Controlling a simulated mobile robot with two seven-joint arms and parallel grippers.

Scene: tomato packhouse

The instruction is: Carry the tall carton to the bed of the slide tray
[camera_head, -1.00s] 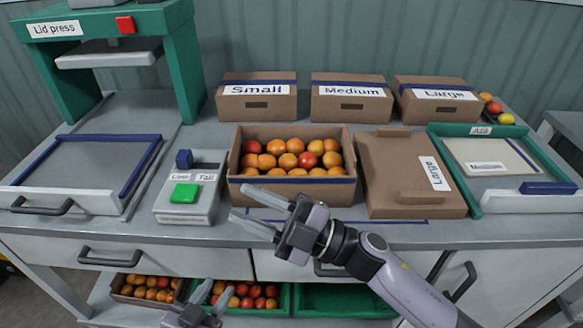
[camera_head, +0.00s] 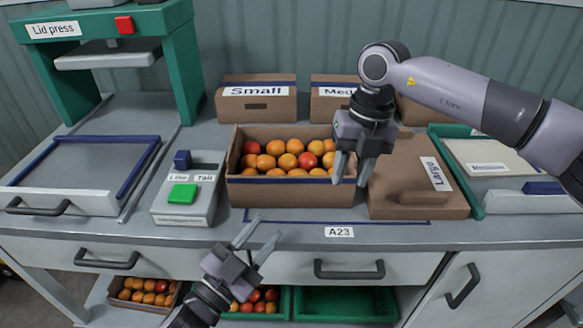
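The tall carton (camera_head: 290,190) is an open brown box with a blue band, full of orange and red tomatoes, upright at the middle of the bench. The slide tray (camera_head: 75,178) is at the left in front of the lid press, with a grey bed, blue rails and a front handle; its bed is empty. My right gripper (camera_head: 352,183) is open, pointing down at the carton's right end; one finger is before the front right corner and hides part of it. Contact cannot be told. My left gripper (camera_head: 261,232) is open and empty, low in front of the bench edge.
The control box (camera_head: 183,209) with a green button and blue lever stands between tray and carton. The green lid press (camera_head: 180,60) rises behind the tray. A flat Large lid (camera_head: 410,170) lies right of the carton. Small (camera_head: 258,108) and Medium boxes stand behind.

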